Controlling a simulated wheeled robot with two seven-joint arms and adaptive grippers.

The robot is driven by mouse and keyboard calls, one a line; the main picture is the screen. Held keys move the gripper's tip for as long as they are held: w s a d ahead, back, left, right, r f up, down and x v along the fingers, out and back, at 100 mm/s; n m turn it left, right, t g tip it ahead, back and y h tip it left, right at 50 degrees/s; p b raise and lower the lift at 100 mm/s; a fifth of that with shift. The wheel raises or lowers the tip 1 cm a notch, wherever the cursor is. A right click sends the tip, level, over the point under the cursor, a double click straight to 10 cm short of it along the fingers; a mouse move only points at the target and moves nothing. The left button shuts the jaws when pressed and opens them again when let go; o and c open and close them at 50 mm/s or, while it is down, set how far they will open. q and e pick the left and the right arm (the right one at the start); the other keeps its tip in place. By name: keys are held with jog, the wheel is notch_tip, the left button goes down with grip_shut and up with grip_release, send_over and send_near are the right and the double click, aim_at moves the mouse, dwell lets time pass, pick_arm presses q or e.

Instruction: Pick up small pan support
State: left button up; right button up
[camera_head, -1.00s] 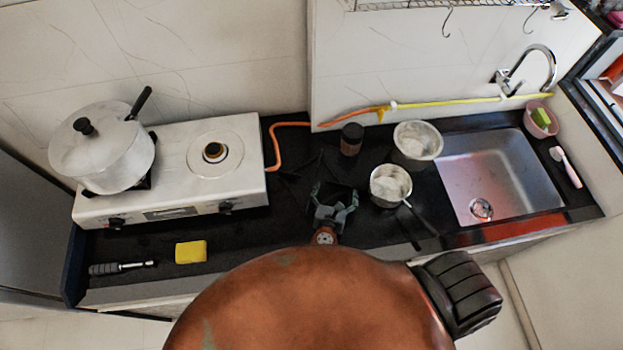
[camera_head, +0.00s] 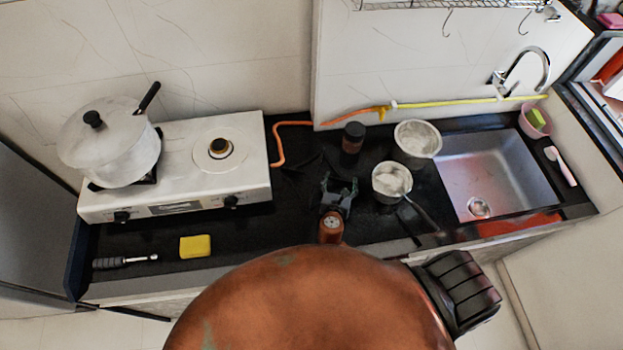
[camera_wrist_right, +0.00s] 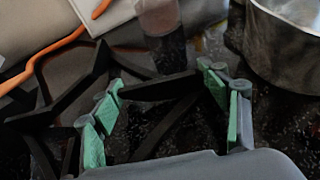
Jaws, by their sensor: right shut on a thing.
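The small pan support (camera_wrist_right: 158,88) is a black frame of thin bars on the dark counter. In the head view it is hard to make out against the black top, just right of the stove. My right gripper (camera_head: 339,186) reaches down over it, and its green-padded fingers show in the wrist view (camera_wrist_right: 166,118). The fingers are shut on the pan support, with black bars between and beyond them. The exact contact is partly hidden. The support appears low, at the counter; I cannot tell whether it is clear of it. My left gripper is not in view.
A gas stove (camera_head: 254,185) with a lidded pot (camera_head: 110,150) stands left. A dark jar (camera_head: 353,138), two metal pots (camera_head: 417,139) (camera_head: 391,180) and the sink (camera_head: 495,175) are right. A yellow sponge (camera_head: 195,246) lies front left. An orange hose (camera_head: 279,150) runs behind.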

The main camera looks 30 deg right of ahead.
jog(key=shift+f, duration=0.1)
jog(key=c, duration=1.1)
jog(key=shift+c, duration=0.3)
